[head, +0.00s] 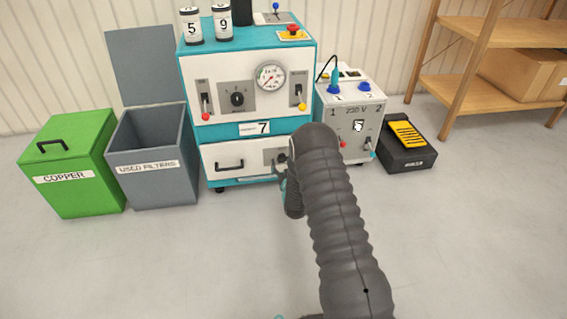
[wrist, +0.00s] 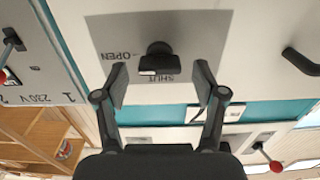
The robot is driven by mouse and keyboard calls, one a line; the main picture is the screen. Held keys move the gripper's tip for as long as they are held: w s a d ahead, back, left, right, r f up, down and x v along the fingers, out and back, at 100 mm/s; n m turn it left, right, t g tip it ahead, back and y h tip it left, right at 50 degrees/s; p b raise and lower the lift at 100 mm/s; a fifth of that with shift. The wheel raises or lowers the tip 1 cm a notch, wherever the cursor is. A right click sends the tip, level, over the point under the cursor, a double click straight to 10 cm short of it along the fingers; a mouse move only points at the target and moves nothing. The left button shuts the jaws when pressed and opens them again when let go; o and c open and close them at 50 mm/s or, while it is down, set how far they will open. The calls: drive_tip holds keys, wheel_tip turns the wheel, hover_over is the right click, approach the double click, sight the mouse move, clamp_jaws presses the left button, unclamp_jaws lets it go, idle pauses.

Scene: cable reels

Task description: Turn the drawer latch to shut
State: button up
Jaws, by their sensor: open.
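The drawer latch is a black knob (wrist: 157,58) on a grey plate, seen upside down in the wrist view. The plate is marked OPEN at the left and SHUT below the knob; I cannot tell clearly which mark the knob points at. My gripper (wrist: 161,82) is open, its two fingers on either side of the knob's near end, with no clear contact. In the head view the drawer front (head: 215,162) looks closed, and the latch plate (head: 272,157) is partly hidden by my arm. My gripper there is mostly hidden too.
The teal and white machine (head: 220,90) has switches, a dial and a gauge above the drawer. A grey 230 V box (head: 345,120) stands at its right, a black and yellow pedal (head: 405,145) beyond. A grey bin (head: 150,185) and green bin (head: 70,195) stand left. The foreground floor is clear.

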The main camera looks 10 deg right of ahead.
drive_tip(key=shift+w, duration=0.55)
drive_tip(key=c, duration=1.1)
drive_tip(key=shift+c, duration=0.2)
